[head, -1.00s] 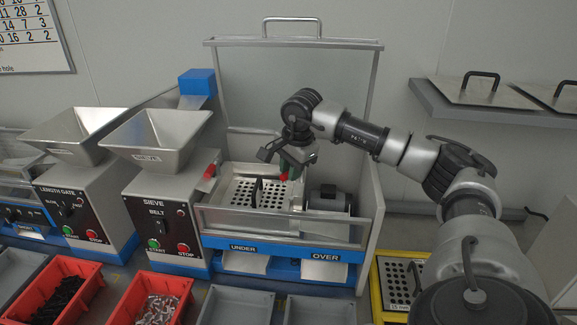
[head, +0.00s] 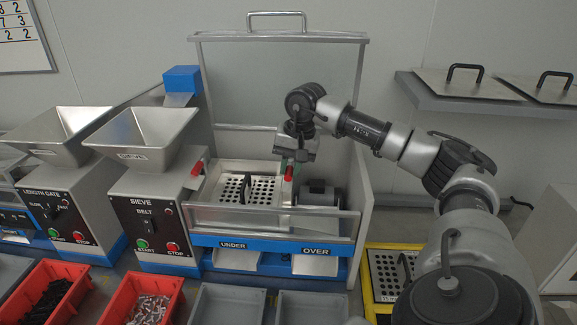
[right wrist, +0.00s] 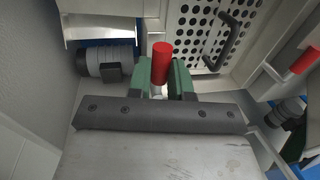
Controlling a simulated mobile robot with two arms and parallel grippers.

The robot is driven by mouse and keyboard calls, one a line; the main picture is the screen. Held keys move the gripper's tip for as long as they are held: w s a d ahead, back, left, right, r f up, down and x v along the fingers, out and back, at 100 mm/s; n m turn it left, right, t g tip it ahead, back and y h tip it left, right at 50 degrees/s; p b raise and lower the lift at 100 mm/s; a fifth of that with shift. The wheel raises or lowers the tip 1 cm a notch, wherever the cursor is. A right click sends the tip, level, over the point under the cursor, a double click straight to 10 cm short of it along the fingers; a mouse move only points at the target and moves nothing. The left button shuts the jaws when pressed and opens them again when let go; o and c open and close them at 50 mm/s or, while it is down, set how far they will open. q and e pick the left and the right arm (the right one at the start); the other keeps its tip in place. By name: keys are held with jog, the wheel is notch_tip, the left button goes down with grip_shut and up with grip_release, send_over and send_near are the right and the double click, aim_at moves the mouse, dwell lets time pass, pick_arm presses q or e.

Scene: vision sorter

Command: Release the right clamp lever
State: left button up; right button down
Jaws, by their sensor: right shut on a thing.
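The right clamp lever (head: 289,172) has a red grip and stands at the right side of the sieve plate, inside the sieve machine. My right gripper (head: 293,160) reaches down over it from above. In the right wrist view the red lever (right wrist: 161,62) stands between the green fingers (right wrist: 161,75), which are shut on it. The lever's base is hidden behind the gripper. The left clamp lever (head: 197,168), also red, is at the left side of the sieve plate and shows at the right edge of the right wrist view (right wrist: 305,60). My left gripper is not in view.
The perforated sieve plate (head: 262,190) with a black handle lies left of the gripper. A motor (head: 320,195) sits close on the right. A clear guard (head: 240,95) stands behind, and a low front rail (head: 270,219) runs across the machine.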

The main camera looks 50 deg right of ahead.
dwell(0.5)
jog(key=c, duration=1)
grip_release()
jog(key=shift+c, duration=0.2)
jog(key=shift+r, duration=0.15)
notch_tip(320, 180, up, 10)
jog(key=s+d, duration=0.1)
jog(key=shift+s+d+r, duration=0.2)
jog(key=shift+s, duration=0.15)
jog(key=shift+f, duration=0.1)
